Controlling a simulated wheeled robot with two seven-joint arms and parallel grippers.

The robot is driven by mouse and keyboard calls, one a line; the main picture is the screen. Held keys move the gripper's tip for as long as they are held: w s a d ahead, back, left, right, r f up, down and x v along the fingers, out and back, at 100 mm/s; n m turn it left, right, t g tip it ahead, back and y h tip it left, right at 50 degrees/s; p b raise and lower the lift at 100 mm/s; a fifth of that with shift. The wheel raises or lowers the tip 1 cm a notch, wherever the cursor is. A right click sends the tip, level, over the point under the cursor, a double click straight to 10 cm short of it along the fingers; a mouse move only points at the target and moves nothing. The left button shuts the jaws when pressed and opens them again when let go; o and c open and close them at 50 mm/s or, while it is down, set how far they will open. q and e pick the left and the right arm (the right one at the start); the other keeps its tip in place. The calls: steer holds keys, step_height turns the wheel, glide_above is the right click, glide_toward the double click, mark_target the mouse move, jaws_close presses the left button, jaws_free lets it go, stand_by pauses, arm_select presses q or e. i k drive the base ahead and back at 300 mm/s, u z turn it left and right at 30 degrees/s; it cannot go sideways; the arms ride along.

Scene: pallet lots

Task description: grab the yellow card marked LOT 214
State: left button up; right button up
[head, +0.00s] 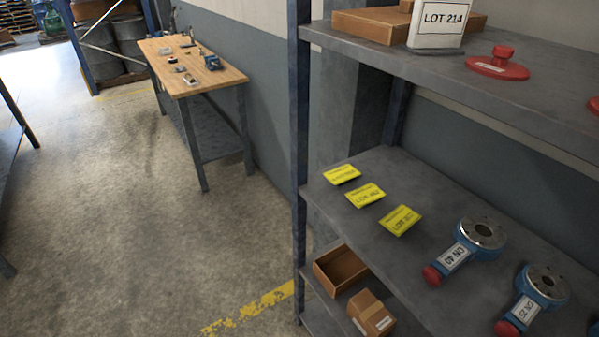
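Three yellow cards lie in a slanting row on the middle shelf (395,170). They are the far card (341,175), the middle card (365,195) and the near card (400,220). Each has dark print. The middle and near ones seem to begin with LOT, but the numbers are too small to read surely. I cannot tell which one, if any, says LOT 214. Neither of my grippers is in view.
Blue valves (478,238) (541,288) with red knobs stand right of the cards. A red disc (497,66) and cardboard (372,24) are on the top shelf. Below are an open box (340,268) and a closed box (371,313).

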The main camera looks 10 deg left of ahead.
mark_target(346, 172)
steer(key=u, duration=1.3)
steer(key=i, duration=2.25)
steer(key=z, duration=2.85)
